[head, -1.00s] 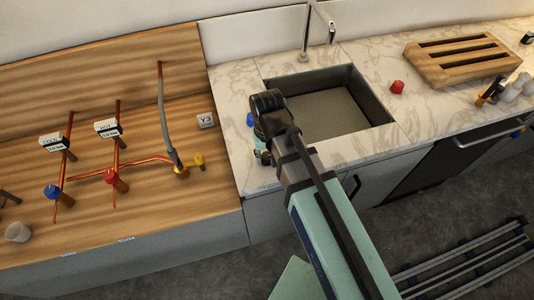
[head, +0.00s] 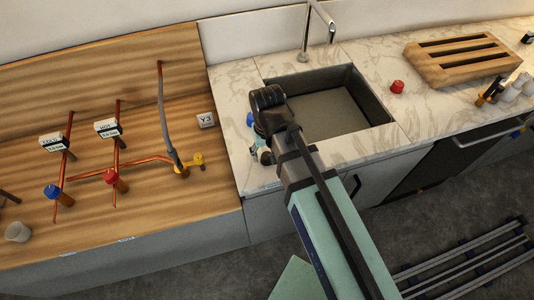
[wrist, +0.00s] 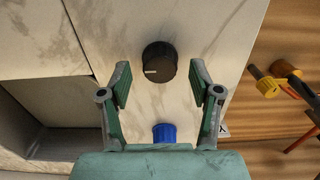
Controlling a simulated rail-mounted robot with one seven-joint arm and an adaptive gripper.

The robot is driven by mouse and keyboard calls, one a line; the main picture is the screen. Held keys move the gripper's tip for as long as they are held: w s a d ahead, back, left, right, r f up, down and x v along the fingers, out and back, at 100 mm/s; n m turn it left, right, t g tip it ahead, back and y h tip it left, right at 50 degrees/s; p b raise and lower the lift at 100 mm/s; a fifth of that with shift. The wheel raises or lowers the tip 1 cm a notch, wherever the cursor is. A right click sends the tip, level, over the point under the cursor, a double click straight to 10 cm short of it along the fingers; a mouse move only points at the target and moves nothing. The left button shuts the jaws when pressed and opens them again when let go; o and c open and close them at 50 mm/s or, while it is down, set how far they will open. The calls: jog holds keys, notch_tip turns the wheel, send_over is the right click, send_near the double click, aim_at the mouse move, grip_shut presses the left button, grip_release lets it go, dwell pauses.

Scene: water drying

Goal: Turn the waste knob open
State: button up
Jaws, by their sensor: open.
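A round black knob (wrist: 159,62) with a white mark on its left side stands on the marble counter in the wrist view. I cannot read a label on it. My gripper (wrist: 160,78) is open, with one finger on each side of the knob and a gap to both. A blue knob (wrist: 164,132) sits nearer the palm between the finger bases. It also shows beside my arm in the head view (head: 249,119).
The sink (head: 335,112) lies right of my arm, with a faucet (head: 306,40) behind it. A red knob (head: 397,87) and wooden rack (head: 462,58) are farther right.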

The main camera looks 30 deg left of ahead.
aim_at(267, 156)
notch_tip(267, 156, up, 11)
jog(key=shift+f, duration=0.15)
dwell(0.6)
